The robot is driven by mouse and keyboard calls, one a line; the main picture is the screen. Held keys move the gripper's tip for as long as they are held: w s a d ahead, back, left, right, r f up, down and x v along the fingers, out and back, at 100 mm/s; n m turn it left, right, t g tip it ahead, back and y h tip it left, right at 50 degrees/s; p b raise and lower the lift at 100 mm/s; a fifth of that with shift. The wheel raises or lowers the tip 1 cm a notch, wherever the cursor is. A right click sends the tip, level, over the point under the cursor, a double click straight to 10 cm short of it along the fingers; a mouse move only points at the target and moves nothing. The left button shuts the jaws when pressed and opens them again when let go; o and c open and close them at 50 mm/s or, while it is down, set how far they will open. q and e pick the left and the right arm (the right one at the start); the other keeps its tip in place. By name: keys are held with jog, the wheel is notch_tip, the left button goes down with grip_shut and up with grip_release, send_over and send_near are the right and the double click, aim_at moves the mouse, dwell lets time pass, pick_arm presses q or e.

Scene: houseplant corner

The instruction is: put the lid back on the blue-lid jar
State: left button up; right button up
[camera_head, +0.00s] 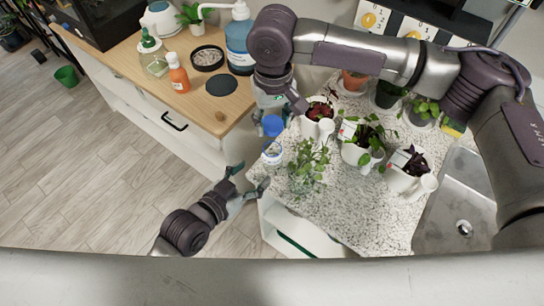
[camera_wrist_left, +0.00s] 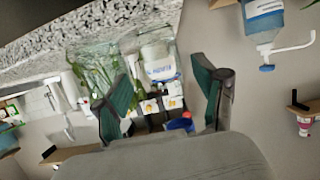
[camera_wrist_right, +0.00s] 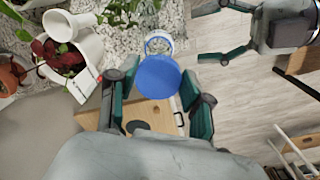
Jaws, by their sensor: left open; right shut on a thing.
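The clear jar (camera_head: 272,158) stands on the speckled counter near its left edge, its top uncovered. It also shows in the left wrist view (camera_wrist_left: 160,60), upside down, with a label. The blue lid (camera_head: 272,125) is held by my right gripper (camera_head: 277,108), which is shut on it. In the right wrist view the lid (camera_wrist_right: 158,77) sits between the fingers and partly covers the jar (camera_wrist_right: 159,43). The lid appears above the jar and apart from it. My left gripper (camera_head: 249,178) is open and empty beside the jar, its fingers pointing toward it.
A leafy cutting in a glass (camera_head: 306,168) stands close right of the jar. Several potted plants, such as one in a white pot (camera_head: 358,154), crowd the counter. A wooden cabinet (camera_head: 205,119) at the left carries a blue pump bottle (camera_head: 239,45) and an orange bottle (camera_head: 179,77).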

pick_arm(q)
jog(key=x, duration=0.9)
jog(key=shift+w+d+f, duration=0.1)
grip_shut()
pick_arm(e)
send_over(273, 143)
jog(key=s, duration=0.3)
jog(key=shift+w+f, duration=0.15)
jog(key=shift+f, duration=1.15)
jog(key=shift+w+f, duration=0.1)
jog(key=shift+f, duration=1.15)
jog(key=shift+f, duration=0.85)
jog(key=shift+f, duration=0.6)
